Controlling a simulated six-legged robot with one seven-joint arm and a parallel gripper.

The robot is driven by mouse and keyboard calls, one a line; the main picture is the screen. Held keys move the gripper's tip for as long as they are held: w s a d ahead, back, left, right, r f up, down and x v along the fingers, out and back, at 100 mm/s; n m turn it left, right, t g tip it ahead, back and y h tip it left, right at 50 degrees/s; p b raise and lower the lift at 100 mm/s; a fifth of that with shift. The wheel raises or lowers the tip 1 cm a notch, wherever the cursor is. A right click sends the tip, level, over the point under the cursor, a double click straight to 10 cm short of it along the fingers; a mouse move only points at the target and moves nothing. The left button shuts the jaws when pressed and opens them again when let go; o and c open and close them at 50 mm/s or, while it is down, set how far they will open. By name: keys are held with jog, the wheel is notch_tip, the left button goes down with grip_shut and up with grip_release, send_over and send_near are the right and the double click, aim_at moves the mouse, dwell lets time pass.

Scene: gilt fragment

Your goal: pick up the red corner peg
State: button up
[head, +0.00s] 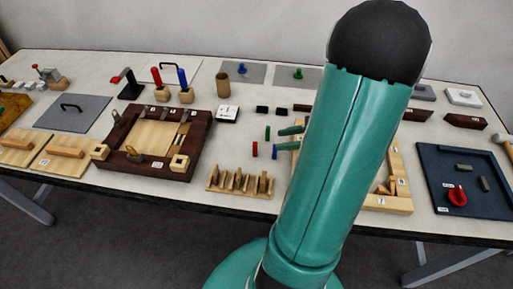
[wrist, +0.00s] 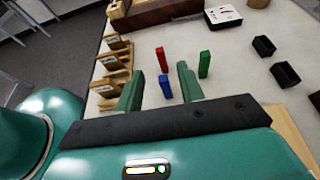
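The red corner peg (head: 254,149) stands upright on the white table in the head view. In the wrist view the red peg (wrist: 161,59) shows just beyond the fingertips, between their lines. A blue peg (head: 275,151) and a green peg (head: 267,132) stand near it. In the wrist view the blue peg (wrist: 165,87) shows between the fingers and the green peg (wrist: 204,64) to the right of them. My gripper (wrist: 160,70) is open, with its two green fingers apart and nothing held. In the head view my gripper (head: 278,140) is right of the red peg.
A slotted wooden rack (head: 240,192) stands left of the pegs, near the front edge. A dark wooden frame (head: 192,152) lies further left. Small black boxes (wrist: 285,74) and a white box (wrist: 223,17) lie beyond. Bare table surrounds the pegs.

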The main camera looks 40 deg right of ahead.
aim_at(255, 149)
jog(key=x, duration=0.7)
jog(key=shift+w+a+f, duration=0.15)
jog(key=shift+a+f, duration=0.05)
jog(key=shift+f, duration=0.15)
grip_shut()
